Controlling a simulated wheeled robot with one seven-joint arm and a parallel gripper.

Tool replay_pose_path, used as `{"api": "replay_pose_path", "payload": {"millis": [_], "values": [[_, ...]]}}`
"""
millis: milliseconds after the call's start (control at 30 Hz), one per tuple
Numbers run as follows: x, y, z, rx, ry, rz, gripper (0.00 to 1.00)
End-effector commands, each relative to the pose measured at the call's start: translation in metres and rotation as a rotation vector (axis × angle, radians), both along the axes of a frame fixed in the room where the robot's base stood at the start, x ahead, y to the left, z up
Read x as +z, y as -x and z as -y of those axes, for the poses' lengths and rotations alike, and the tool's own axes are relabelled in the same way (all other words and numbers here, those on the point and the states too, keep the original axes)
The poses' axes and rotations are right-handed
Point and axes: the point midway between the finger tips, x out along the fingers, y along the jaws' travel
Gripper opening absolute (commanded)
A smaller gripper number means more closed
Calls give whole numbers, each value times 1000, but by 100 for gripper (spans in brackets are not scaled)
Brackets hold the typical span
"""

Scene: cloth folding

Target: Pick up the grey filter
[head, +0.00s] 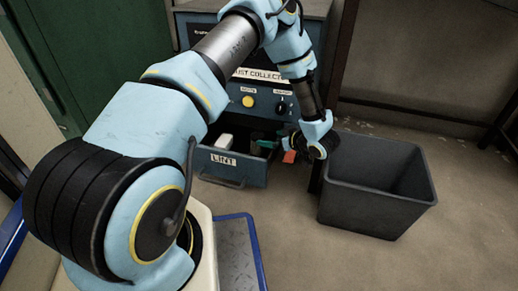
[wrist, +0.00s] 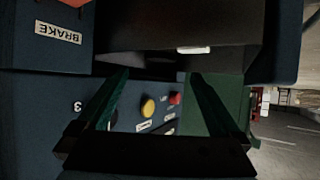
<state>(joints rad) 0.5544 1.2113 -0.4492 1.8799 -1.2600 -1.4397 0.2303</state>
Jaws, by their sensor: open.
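No grey filter can be made out for certain. The drawer marked LINT (head: 232,166) stands open at the front of the dust collector (head: 262,98). A small pale block (head: 223,141) shows at the drawer's left end; I cannot tell if it is the filter. My gripper (wrist: 158,75) is open, and nothing shows between its two dark green fingers in the wrist view. A small red piece (head: 289,157) shows just below the wrist.
A dark grey open bin (head: 376,208) stands on the floor right of the drawer. The collector's panel has a yellow button (head: 248,101), also in the wrist view (wrist: 148,107), near a red button (wrist: 175,98). Floor at the lower right is clear.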

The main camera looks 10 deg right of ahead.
Motion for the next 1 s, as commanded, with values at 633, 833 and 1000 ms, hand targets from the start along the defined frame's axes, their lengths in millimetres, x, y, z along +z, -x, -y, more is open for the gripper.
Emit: {"api": "replay_pose_path", "payload": {"millis": [633, 833, 1000], "values": [[-40, -53, -29, 1, 2, 1, 100], [-39, -54, -29, -1, 2, 1, 100], [-39, -54, -29, -1, 2, 1, 88]]}}
